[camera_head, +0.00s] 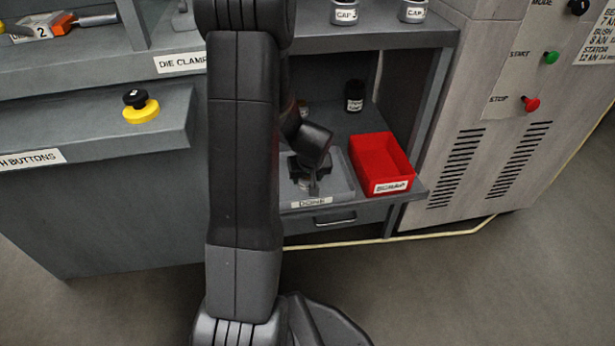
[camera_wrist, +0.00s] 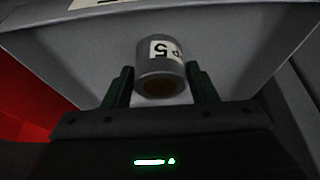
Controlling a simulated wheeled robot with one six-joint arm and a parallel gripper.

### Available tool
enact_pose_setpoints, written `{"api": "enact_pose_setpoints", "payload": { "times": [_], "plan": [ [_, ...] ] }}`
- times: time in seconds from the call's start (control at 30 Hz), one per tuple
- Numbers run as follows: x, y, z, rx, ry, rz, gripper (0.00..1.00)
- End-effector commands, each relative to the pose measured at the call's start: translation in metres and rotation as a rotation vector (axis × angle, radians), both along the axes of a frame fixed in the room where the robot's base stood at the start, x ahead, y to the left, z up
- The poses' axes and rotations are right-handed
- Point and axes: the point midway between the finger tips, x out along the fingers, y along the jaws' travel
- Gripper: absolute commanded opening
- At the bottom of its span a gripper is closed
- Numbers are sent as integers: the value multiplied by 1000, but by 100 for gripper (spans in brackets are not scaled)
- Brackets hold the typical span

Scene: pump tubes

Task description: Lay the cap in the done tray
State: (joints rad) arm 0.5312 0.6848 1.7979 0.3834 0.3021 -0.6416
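The cap (camera_wrist: 160,68) is a grey cylinder with a white label ending in 5, seen upside down in the wrist view, with a brownish near end. My gripper (camera_wrist: 160,88) has one dark green finger on each side of it, both seeming to touch its sides. In the head view my gripper (camera_head: 304,180) is low over the grey done tray (camera_head: 341,189), whose label is partly hidden. The tray floor also shows in the wrist view (camera_wrist: 245,60). I cannot tell whether the cap rests on it.
A red bin (camera_head: 383,160) stands right of the tray. A dark labelled container (camera_head: 354,96) stands behind on the shelf. Two capped pots (camera_head: 344,12) are on the upper shelf. A grey machine cabinet (camera_head: 490,120) bounds the right. Open floor lies in front.

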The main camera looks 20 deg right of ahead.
Motion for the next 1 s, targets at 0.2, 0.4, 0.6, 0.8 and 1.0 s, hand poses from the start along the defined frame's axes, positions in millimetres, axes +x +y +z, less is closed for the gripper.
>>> {"api": "enact_pose_setpoints", "payload": {
  "times": [0.2, 0.4, 0.6, 0.8, 1.0],
  "plan": [
    [0, 0, 1, 0, 0, 0, 66],
    [0, 0, 3, 0, 0, 0, 66],
    [-9, 2, 33, -1, -3, -1, 66],
    [-26, 6, 75, -2, -3, 0, 66],
    [-39, 9, 104, -1, -2, 0, 66]
  ]
}}
